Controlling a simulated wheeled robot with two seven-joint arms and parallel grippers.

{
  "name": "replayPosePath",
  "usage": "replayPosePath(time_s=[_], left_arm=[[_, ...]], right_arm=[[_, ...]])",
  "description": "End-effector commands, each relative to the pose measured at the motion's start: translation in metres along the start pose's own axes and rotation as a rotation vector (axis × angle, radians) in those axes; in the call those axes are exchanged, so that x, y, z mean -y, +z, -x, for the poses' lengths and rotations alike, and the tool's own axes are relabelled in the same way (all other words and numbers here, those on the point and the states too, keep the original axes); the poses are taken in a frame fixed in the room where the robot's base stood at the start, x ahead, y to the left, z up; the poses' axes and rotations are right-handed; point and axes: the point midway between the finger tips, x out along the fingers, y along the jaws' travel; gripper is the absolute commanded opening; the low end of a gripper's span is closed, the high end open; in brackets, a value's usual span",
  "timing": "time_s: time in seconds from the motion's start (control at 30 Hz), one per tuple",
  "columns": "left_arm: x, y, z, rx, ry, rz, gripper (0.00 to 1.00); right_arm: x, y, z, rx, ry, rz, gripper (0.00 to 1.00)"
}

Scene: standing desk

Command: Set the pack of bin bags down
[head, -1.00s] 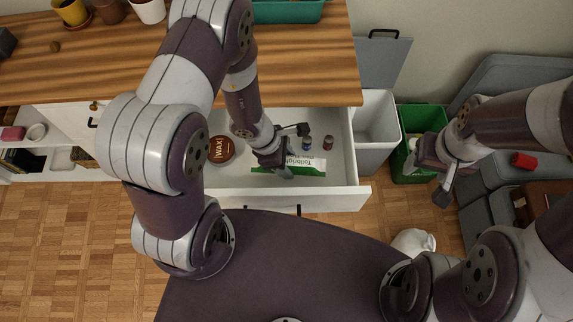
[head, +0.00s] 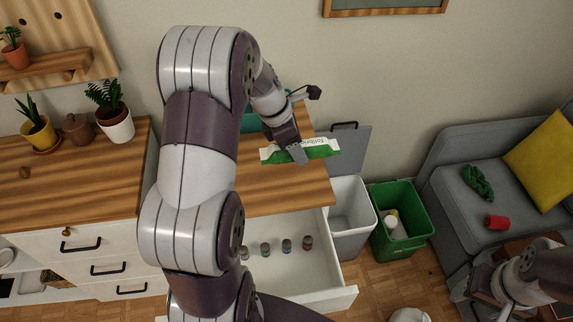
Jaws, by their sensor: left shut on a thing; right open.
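The pack of bin bags (head: 320,149) is a flat green and white packet with printed lettering. My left gripper (head: 297,154) is shut on it near its middle, and the fingers hide part of it. The pack appears near the right end of the wooden desk top (head: 285,200), above the open drawer in the picture. I cannot tell whether it touches the wood. My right gripper (head: 472,293) is open and empty at the lower right, low in front of the sofa.
The open white drawer (head: 322,268) holds several small jars. A grey-white bin (head: 348,205) with its lid up and a green bin (head: 401,222) with things inside stand to the right. A teal tray (head: 250,120) is partly behind my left arm. Potted plants stand at left.

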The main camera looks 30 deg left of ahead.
Motion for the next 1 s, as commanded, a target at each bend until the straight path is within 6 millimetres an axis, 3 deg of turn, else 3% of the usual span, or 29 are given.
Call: replayPosePath(time_s=[0.2,0.4,0.53,0.73,1.0], left_arm=[[-0.033,-0.065,-0.013,0.0,-0.002,0.01,0.0],[-0.054,-0.102,-0.021,0.001,-0.002,0.004,0.0],[-0.056,-0.11,-0.029,0.001,-0.004,0.002,0.0],[-0.057,-0.122,-0.059,0.001,-0.003,0.002,0.0],[-0.057,-0.122,-0.061,0.0,-0.002,0.0,0.0]], right_arm=[[0.0,0.0,0.001,0.0,0.0,0.0,0.62],[0.0,-0.001,0.003,0.0,0.0,0.0,0.62],[0.0,-0.001,0.004,0.0,0.0,0.0,0.62],[0.0,-0.001,0.004,0.0,0.0,0.0,0.62],[0.0,-0.001,0.003,0.0,0.0,0.0,0.62]])
